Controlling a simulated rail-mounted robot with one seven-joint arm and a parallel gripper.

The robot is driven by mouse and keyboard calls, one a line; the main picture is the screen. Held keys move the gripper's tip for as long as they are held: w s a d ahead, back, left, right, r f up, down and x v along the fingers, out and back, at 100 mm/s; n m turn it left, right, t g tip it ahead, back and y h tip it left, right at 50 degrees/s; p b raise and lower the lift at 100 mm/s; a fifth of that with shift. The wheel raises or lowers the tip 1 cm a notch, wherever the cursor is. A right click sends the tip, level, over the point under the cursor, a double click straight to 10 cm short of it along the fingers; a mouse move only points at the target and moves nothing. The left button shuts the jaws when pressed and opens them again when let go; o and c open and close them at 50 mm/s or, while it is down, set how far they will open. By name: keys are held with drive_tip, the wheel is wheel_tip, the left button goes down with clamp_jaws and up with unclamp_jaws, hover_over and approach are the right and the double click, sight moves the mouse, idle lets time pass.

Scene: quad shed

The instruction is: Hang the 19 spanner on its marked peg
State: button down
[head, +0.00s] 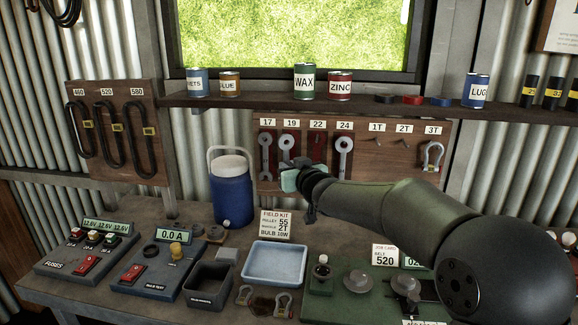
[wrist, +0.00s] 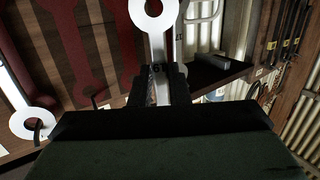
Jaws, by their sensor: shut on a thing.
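My gripper (head: 296,178) is at the lower part of the peg board, below the 19 label (head: 291,122). In the wrist view, my gripper (wrist: 158,88) is shut on a pale metal spanner (wrist: 156,45). Its ring end points to the top of that picture, and no peg shows through the ring. In the head view, a spanner (head: 286,143) shows under the 19 label; whether this is the held one I cannot tell. Spanners hang under 17 (head: 265,142) and 24 (head: 344,145). Under 22, a bare red outline (head: 317,147) shows.
A shelf (head: 260,101) with cans runs above the board. A shackle (head: 432,155) hangs under 3T. A blue jug (head: 232,197), a field kit card (head: 276,224) and a blue tray (head: 275,263) stand on the bench below. Another hung spanner (wrist: 32,122) shows in the wrist view.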

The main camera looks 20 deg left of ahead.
drive_tip(key=w+a+f+p, duration=0.1)
drive_tip(key=w+p, duration=0.2)
drive_tip(key=w, duration=0.3)
drive_tip(key=shift+f, duration=0.2)
idle(0.5)
drive_tip(key=shift+a, duration=0.1)
idle(0.4)
drive_tip(key=c, duration=1.3)
unclamp_jaws()
